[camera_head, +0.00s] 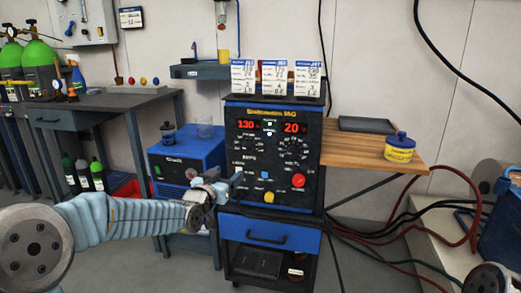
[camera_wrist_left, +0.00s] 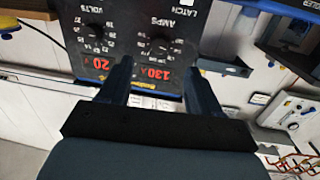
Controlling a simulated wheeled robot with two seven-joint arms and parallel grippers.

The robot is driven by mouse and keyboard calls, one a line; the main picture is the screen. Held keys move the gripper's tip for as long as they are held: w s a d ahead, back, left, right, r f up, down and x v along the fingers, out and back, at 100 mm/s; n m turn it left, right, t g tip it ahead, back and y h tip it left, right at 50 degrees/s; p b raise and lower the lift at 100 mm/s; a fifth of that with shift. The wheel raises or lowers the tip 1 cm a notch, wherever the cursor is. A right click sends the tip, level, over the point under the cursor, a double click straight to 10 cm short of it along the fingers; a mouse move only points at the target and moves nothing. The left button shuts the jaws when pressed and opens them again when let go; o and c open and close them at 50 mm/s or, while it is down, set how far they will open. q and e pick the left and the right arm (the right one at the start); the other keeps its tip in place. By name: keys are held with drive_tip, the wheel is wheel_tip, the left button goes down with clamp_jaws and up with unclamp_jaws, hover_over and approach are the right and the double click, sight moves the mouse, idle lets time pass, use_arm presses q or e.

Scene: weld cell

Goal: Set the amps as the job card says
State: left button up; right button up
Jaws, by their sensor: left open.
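The black-fronted welder (camera_head: 271,160) has red displays reading 130 on the left and 20 on the right. In the left wrist view the panel is upside down, with the 130 A display (camera_wrist_left: 152,72) between my fingers and the AMPS knob (camera_wrist_left: 160,46) just beyond. The VOLTS knob (camera_wrist_left: 98,47) is beside it. Three job cards (camera_head: 244,76), (camera_head: 273,77), (camera_head: 307,79) stand on top; their small figures are hard to read. My left gripper (camera_head: 236,184) is open and empty, in front of the panel's lower left; it also shows in its wrist view (camera_wrist_left: 162,80). My right gripper is not in view.
A blue box (camera_head: 186,163) stands left of the welder, behind my left arm. Cables hang at the right.

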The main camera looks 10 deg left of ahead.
sight(247, 149)
use_arm(q)
drive_tip(key=w+p, duration=0.1)
drive_tip(key=w, duration=0.3)
drive_tip(key=w+d+r+p, duration=0.1)
drive_tip(key=w, duration=0.4)
drive_tip(key=w+p, duration=0.1)
drive_tip(key=w, duration=0.4)
drive_tip(key=shift+d+r, duration=0.35)
drive_tip(key=shift+r, duration=0.05)
